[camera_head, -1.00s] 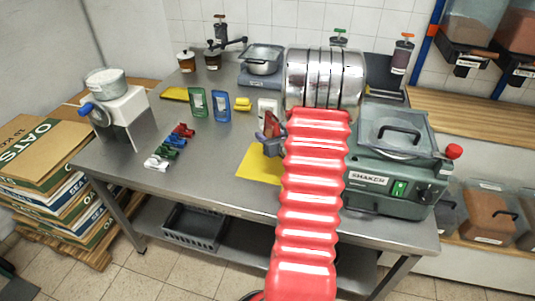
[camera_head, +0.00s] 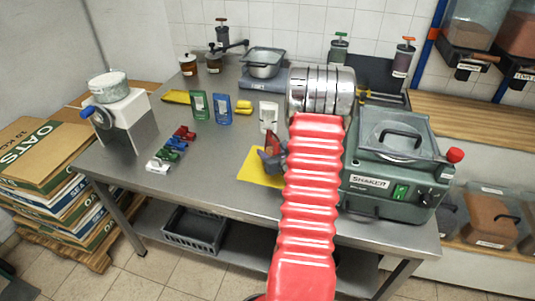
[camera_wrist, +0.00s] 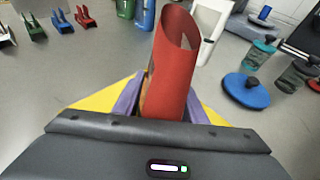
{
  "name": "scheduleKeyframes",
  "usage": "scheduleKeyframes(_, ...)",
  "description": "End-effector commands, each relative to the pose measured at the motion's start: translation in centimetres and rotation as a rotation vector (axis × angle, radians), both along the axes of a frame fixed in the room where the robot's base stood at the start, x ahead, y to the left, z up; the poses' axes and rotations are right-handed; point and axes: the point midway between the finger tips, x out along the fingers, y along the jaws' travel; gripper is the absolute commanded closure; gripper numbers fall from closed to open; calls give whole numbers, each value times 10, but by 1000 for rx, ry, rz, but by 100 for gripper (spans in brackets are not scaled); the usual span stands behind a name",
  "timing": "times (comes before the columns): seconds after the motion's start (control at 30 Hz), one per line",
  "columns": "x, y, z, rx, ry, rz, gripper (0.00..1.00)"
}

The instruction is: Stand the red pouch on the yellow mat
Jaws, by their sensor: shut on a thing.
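The red pouch (camera_wrist: 172,65) stands up between the purple fingers of my gripper (camera_wrist: 162,100) in the wrist view, its open top tipped a little. My gripper is shut on it. In the head view the pouch (camera_head: 269,143) shows as a small red patch beside my gripper (camera_head: 272,157), partly hidden by my red arm. The yellow mat (camera_head: 255,173) lies on the steel table below and around my gripper. It also shows on both sides of the fingers in the wrist view (camera_wrist: 100,98). The pouch's base is hidden, so I cannot tell whether it touches the mat.
A white pouch (camera_head: 268,117) stands just behind the mat. Green (camera_head: 200,106) and blue (camera_head: 222,108) pouches stand farther left. Several coloured clips (camera_head: 172,148) lie at the left. The green shaker (camera_head: 390,170) stands close at the right. A blue round lid (camera_wrist: 246,90) lies right of the pouch.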

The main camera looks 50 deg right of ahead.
Motion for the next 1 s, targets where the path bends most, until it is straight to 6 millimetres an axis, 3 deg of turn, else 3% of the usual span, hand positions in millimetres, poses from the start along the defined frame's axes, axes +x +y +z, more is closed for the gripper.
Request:
scheduleKeyframes(0.43, 0, 0, -6, -2, -1, -1, 93)
scheduleKeyframes(0.47, 0, 0, -6, -1, -1, -1, 61)
scheduleKeyframes(0.73, 0, -1, -6, -1, -1, -1, 43)
scheduleKeyframes(1.0, 0, -1, -5, -2, 0, -1, 43)
